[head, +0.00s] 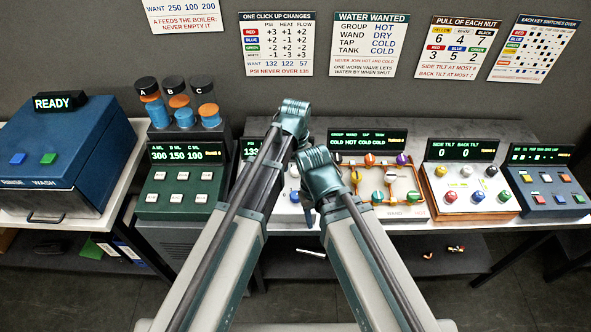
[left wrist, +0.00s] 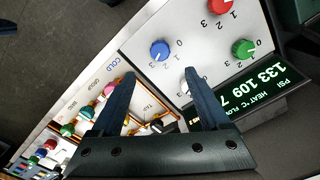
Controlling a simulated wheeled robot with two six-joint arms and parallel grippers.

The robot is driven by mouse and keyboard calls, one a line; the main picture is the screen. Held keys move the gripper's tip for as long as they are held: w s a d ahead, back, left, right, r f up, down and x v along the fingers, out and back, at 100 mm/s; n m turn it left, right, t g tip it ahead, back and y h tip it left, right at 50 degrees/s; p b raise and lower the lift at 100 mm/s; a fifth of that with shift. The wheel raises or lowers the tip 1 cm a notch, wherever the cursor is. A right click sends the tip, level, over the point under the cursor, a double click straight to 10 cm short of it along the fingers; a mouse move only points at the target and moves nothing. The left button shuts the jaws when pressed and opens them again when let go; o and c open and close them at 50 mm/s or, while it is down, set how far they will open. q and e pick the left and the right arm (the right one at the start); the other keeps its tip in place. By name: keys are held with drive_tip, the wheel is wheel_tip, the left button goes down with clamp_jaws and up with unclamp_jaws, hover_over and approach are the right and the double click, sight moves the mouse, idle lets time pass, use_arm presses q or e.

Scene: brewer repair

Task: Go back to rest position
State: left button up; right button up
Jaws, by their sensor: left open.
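My left gripper (head: 309,213) shows in the head view only as a dark blue finger below the bent arms, at the front of the desk. In the left wrist view its two fingers (left wrist: 161,75) are spread with nothing between them. They are over the grey knob panel (left wrist: 188,50) and the valve board (left wrist: 130,104). I cannot tell the height above them. My right arm also reaches in at the middle of the head view, and its gripper is hidden behind the arm links.
The panel has red (left wrist: 219,6), blue (left wrist: 160,50) and green (left wrist: 243,48) knobs and a PSI display (left wrist: 250,112). A green beaker panel (head: 178,190), a tilt panel (head: 468,190) and a switch panel (head: 548,190) line the desk. A blue washer (head: 70,150) stands left. Small pieces (head: 427,255) lie below.

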use_arm(q)
wheel_tip(320, 180, up, 2)
drive_tip(key=shift+r+p, duration=0.1)
drive_tip(key=shift+p, duration=0.5)
use_arm(e)
wheel_tip(320, 180, up, 2)
drive_tip(key=shift+r, duration=0.1)
use_arm(q)
drive_tip(key=s+a+f+n+y+b, duration=0.1)
drive_tip(key=s+a+f+n+b, duration=0.2)
drive_tip(key=s+f+b, duration=1.1)
drive_tip(key=s+a, duration=0.2)
drive_tip(key=shift+s+a, duration=0.3)
drive_tip(key=shift+a, duration=0.1)
use_arm(e)
wheel_tip(320, 180, down, 14)
